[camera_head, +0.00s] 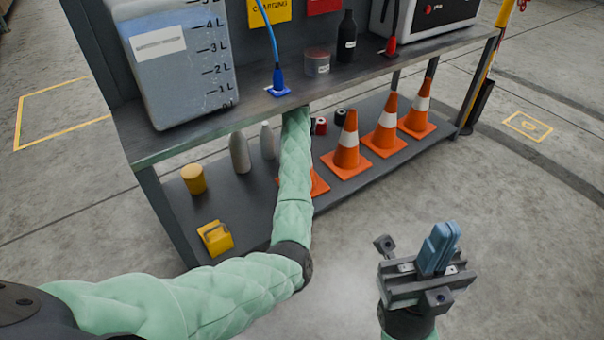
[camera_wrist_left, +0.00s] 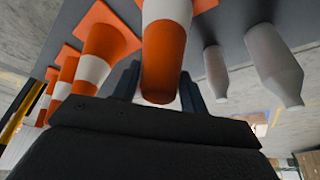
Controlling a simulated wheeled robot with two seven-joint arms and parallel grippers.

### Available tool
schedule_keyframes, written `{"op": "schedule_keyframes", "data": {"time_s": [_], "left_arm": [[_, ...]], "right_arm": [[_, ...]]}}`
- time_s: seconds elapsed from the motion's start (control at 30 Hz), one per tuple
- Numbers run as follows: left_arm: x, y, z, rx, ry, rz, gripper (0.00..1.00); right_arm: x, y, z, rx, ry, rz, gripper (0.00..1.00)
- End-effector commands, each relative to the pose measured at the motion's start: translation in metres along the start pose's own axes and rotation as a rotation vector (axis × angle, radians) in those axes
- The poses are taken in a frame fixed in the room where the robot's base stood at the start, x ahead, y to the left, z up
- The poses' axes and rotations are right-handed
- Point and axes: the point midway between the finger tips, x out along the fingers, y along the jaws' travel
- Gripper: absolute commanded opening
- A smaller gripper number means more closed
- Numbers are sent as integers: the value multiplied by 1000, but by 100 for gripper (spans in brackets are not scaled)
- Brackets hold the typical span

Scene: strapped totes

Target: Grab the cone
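Orange cones with white bands stand in a row on the lower shelf. In the left wrist view, one cone (camera_wrist_left: 164,65) has its orange narrow end between the two fingers of my left gripper (camera_wrist_left: 160,88). The fingers lie close along its sides; whether they press on it is unclear. In the head view my left arm reaches under the upper shelf and hides the left gripper and most of that cone, whose base corner (camera_head: 319,185) shows beside the arm. My right gripper (camera_head: 439,249) is shut and empty above the floor, its blue fingers together.
More cones (camera_head: 347,143) stand close to the right. Grey bottles (camera_head: 239,155), a yellow cylinder (camera_head: 194,179) and a yellow block (camera_head: 215,238) are on the left. The upper shelf edge (camera_head: 220,130) overhangs, carrying a large liquid container (camera_head: 182,62).

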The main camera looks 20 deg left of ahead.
Motion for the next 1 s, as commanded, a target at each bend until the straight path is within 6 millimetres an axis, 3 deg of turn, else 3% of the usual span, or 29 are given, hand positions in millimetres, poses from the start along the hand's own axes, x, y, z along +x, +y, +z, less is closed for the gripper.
{"op": "schedule_keyframes", "data": {"time_s": [0.03, 0.1, 0.13, 0.53, 1.0], "left_arm": [[0, 0, 0, 0, 0, 0, 16], [0, 0, 0, 0, 0, 0, 2], [0, 0, 0, 0, 0, 0, 0], [-3, 0, -2, 0, 1, 0, 0], [-16, 0, -10, 0, 0, -1, 0]], "right_arm": [[1, 0, 0, -1, 3, 2, 0], [2, 0, 0, -1, 6, 4, 0], [2, 0, 0, -2, 8, 5, 0], [7, 1, 0, 0, 14, 4, 0], [37, 8, -6, 17, 47, 42, 0]]}}
